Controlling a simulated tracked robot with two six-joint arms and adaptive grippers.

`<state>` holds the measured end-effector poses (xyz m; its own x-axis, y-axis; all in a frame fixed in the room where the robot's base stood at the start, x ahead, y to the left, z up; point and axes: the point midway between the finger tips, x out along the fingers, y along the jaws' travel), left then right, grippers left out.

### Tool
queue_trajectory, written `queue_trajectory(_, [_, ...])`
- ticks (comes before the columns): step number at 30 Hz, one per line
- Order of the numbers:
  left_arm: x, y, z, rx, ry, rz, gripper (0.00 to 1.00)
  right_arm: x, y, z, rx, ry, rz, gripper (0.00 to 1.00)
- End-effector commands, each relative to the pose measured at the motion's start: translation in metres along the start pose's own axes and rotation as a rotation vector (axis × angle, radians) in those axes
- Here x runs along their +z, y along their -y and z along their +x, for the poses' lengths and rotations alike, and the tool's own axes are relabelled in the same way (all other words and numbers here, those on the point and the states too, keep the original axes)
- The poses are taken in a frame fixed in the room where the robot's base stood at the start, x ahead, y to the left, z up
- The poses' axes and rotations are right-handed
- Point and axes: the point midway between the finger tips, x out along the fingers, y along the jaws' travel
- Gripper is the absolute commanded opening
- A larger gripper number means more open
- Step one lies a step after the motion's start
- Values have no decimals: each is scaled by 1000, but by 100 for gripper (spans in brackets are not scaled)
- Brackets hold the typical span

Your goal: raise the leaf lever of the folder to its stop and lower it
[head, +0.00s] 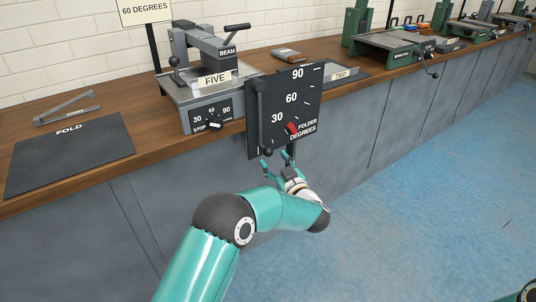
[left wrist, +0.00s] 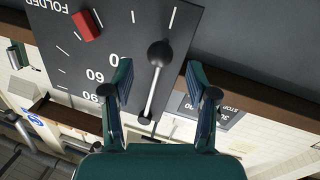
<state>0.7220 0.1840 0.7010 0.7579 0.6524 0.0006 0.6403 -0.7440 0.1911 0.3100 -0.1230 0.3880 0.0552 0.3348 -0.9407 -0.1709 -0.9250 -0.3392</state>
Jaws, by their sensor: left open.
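The folder (head: 200,97) stands on the bench, with a "BEAM" label and a "FIVE" tag. A dark dial panel (head: 310,95) marked 30, 60, 90 and "FOLDER DEGREES" hangs at its front right, with a red marker (head: 292,129) near the low end. The leaf lever (head: 264,118) hangs down along the panel's left side, its ball knob at the bottom. My left gripper (head: 277,161) is open just below the knob. In the left wrist view the knob (left wrist: 160,53) appears between or just beyond the open fingertips (left wrist: 158,70). Contact cannot be told. My right gripper is out of view.
A dark "FOLD" mat (head: 70,152) and a metal bracket (head: 66,108) lie on the bench at left. A small front plate (head: 212,116) with a "STOP" mark sits left of the panel. Other machines (head: 395,45) stand farther right. The blue floor is clear.

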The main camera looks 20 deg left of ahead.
Motion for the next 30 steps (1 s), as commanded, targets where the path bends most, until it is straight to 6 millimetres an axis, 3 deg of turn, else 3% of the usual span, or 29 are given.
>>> queue_trajectory(3, [2, 1, 24, -3, 0, -2, 58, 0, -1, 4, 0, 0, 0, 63])
queue_trajectory(9, [1, 0, 47, -1, 1, -1, 58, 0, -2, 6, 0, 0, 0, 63])
queue_trajectory(21, [0, 1, 54, 0, 1, 0, 58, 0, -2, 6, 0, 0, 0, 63])
queue_trajectory(30, [0, 1, 54, -1, 1, 0, 10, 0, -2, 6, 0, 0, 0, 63])
